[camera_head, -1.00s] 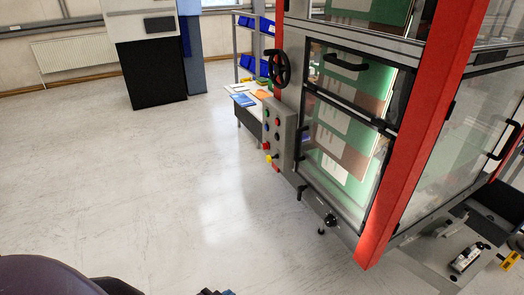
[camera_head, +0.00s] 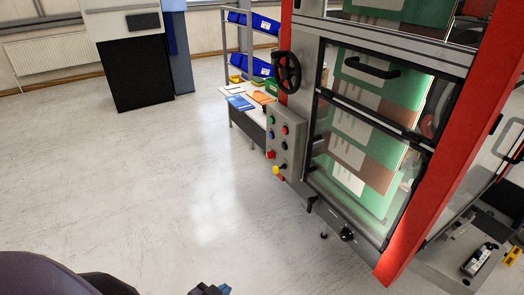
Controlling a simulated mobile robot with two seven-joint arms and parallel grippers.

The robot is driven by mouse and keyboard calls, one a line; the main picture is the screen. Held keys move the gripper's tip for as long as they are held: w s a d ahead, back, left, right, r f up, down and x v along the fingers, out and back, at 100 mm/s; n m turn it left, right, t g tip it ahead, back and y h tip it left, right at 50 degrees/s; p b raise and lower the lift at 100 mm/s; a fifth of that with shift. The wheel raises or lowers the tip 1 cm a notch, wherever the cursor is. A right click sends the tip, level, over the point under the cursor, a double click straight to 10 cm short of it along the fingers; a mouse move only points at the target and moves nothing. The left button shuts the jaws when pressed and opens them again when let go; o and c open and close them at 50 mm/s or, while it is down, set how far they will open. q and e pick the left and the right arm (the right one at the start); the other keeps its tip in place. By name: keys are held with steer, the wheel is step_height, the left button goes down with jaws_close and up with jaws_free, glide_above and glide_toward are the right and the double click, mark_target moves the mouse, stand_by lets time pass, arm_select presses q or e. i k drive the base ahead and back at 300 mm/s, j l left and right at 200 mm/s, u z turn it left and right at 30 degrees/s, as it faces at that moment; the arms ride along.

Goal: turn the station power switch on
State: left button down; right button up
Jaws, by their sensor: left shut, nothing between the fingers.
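The grey station with red posts fills the right side, and a grey control box (camera_head: 278,128) is on its left face. The box carries several small coloured buttons and a red knob (camera_head: 270,155). At its lower end is a yellow and red switch (camera_head: 279,171), which looks like the power switch; its on or off position is too small to tell. My left gripper (camera_head: 211,290) shows only in part at the bottom edge, dark with a blue bit, shut and empty. It is well below the control box and apart from it. My right gripper is out of view.
A black handwheel (camera_head: 287,72) sticks out above the control box. A glass door (camera_head: 360,125) with black handles and a black knob (camera_head: 347,234) are to its right. A shelf with blue bins (camera_head: 238,61) stands behind. The floor (camera_head: 130,180) on the left is clear.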

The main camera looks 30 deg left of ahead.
mark_target(270, 155)
steer(key=i+j+z, duration=0.1)
steer(key=i+j, duration=0.15)
steer(key=j, duration=1)
steer(key=i+j+z, duration=0.15)
steer(key=j, duration=1.15)
steer(key=i+j+z, duration=0.1)
steer(key=j, duration=1.15)
steer(key=i+j+z, duration=0.15)
steer(key=j, duration=1.2)
